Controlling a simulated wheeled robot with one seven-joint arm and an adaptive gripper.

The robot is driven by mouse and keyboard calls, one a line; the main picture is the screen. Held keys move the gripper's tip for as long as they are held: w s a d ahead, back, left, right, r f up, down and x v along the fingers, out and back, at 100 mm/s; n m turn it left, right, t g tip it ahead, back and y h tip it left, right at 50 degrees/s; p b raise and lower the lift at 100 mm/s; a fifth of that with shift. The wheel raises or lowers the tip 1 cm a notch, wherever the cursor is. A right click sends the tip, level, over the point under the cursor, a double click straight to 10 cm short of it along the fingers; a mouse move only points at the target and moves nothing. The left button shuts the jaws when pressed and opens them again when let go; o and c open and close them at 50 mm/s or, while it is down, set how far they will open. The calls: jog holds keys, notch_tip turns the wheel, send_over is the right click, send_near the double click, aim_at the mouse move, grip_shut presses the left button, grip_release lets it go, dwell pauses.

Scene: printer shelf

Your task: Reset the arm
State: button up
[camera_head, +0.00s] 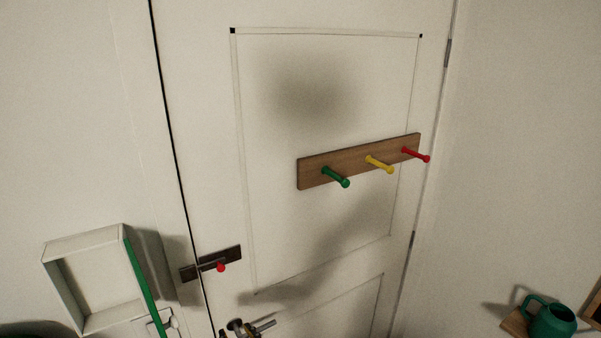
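My gripper and arm do not show in the head view, so their pose is hidden. The view faces a white panelled door (290,220). Soft dark shadows lie on the door, and I cannot tell what casts them.
On the door are a wooden rack (315,174) with green, yellow and red pegs, a dark latch (233,255) with a red knob, and a metal handle (262,327). A white open box (95,240) with a green edge is left; a green mug (553,322) stands lower right.

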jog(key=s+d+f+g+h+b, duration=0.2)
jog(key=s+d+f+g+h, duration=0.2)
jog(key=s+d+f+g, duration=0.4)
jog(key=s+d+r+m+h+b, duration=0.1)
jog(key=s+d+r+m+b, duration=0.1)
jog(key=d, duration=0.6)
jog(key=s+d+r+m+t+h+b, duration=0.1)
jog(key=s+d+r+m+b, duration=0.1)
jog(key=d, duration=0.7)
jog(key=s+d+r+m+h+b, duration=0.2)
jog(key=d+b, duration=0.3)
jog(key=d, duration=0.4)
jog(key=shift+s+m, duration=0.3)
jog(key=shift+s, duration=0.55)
